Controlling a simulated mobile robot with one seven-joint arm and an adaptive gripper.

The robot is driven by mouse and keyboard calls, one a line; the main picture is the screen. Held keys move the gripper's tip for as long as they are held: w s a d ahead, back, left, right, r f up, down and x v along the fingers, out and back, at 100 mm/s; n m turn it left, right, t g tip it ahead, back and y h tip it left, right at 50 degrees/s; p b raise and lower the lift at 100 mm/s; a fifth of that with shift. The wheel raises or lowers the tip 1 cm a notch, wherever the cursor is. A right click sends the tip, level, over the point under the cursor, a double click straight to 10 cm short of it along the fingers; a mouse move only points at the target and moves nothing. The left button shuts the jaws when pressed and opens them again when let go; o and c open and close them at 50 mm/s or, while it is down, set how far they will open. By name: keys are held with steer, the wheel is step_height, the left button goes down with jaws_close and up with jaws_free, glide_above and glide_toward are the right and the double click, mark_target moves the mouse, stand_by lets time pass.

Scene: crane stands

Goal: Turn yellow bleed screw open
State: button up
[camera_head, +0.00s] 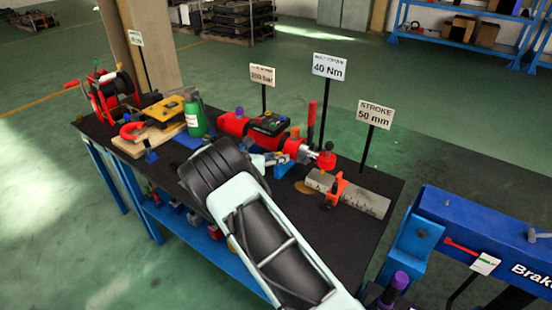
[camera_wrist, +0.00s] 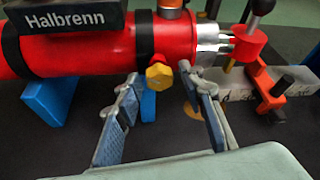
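The yellow bleed screw (camera_wrist: 159,76) sticks out of the near side of the red cylinder (camera_wrist: 95,42) in the wrist view, close to its right end. My gripper (camera_wrist: 158,80) is open, with one finger to the left of the screw and the other to its right. The fingertips reach about the screw's height in the picture, and neither visibly touches it. In the head view the red cylinder (camera_head: 234,124) lies on the black-topped bench, and my arm hides part of it. I cannot make out the bleed screw in the head view.
Blue supports (camera_wrist: 50,103) carry the cylinder. A silver rod end and a red block (camera_wrist: 249,46) stand to its right, by an orange clamp (camera_wrist: 272,92) on a grey ruler bar (camera_head: 365,200). Sign posts rise behind, including a 40 Nm sign (camera_head: 329,67).

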steer(key=v, duration=1.2)
steer(key=shift+f+b, duration=0.15)
steer(key=shift+b, duration=0.15)
